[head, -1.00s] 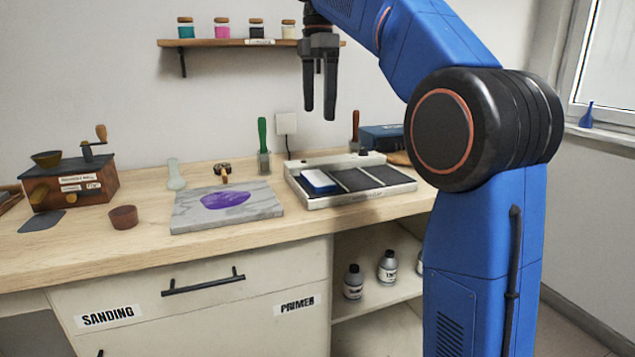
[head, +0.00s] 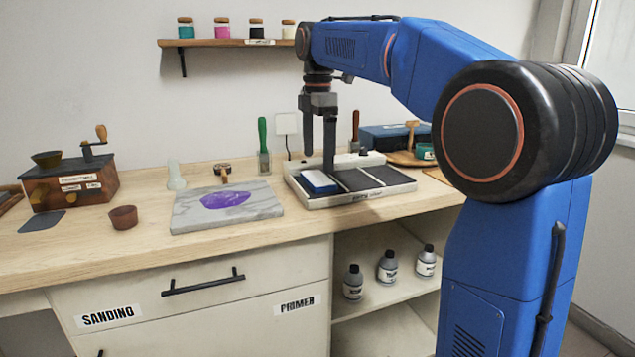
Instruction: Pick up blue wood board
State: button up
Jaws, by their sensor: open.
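The blue wood board (head: 319,182) is a small block with a blue top and a pale edge. It lies in the left compartment of the white tray (head: 365,197) on the wooden bench. My gripper (head: 318,163) points down with its two dark fingers apart and nothing between them. In the picture its fingertips are just above and behind the board. I cannot tell the exact gap between them.
The tray's other compartments hold dark pads. A marble slab (head: 185,219) with a purple smear lies to the left. A green-handled tool (head: 263,143) stands behind, and a dark blue box (head: 388,136) is at the back right. A shelf (head: 215,43) hangs above.

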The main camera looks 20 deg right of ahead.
aim_at(318, 178)
jog(key=shift+w+f, duration=0.1)
jog(key=shift+f, duration=2.5)
jog(key=shift+c, duration=0.3)
jog(key=c, duration=0.8)
jog(key=shift+r, duration=0.1)
